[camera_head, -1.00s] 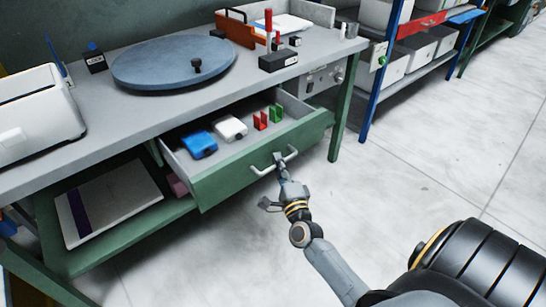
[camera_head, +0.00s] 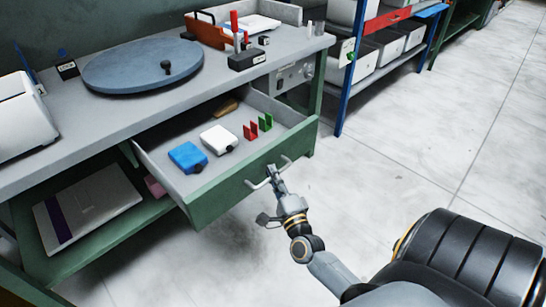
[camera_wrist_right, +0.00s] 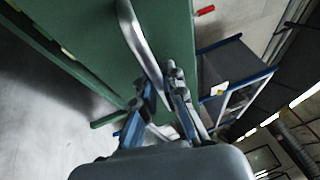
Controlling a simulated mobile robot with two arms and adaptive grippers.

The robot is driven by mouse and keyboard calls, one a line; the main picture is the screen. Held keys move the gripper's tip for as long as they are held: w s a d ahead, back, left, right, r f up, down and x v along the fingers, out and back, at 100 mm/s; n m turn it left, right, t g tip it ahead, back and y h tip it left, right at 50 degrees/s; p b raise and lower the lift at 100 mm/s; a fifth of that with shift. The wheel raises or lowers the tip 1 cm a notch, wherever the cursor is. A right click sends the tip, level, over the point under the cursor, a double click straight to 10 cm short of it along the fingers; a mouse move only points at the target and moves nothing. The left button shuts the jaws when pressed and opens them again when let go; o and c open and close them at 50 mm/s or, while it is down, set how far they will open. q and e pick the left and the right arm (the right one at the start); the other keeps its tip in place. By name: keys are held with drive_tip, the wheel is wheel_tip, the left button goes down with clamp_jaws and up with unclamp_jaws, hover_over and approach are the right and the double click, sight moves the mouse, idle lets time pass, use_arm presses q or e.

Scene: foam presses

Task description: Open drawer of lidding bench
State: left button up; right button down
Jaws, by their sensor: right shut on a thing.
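The green drawer (camera_head: 232,190) of the lidding bench (camera_head: 130,118) stands pulled out, with its inside in view. Its pale bar handle (camera_head: 257,184) is on the front face. My right gripper (camera_head: 273,172) is at the handle and shut on it. In the right wrist view the handle (camera_wrist_right: 138,42) runs between the two fingers of the gripper (camera_wrist_right: 163,88), in front of the green drawer front. Part of the handle is hidden by the fingers. My left gripper is in neither view.
The drawer holds a blue item (camera_head: 187,157), a white item (camera_head: 218,139), red and green clips (camera_head: 250,131) and a brown piece (camera_head: 226,107). A round blue-grey plate (camera_head: 140,65) is on the bench top. The floor (camera_head: 400,170) right of the drawer is clear.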

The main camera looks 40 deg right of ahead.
drive_tip(key=c, duration=1.4)
unclamp_jaws()
drive_tip(key=v, duration=1.2)
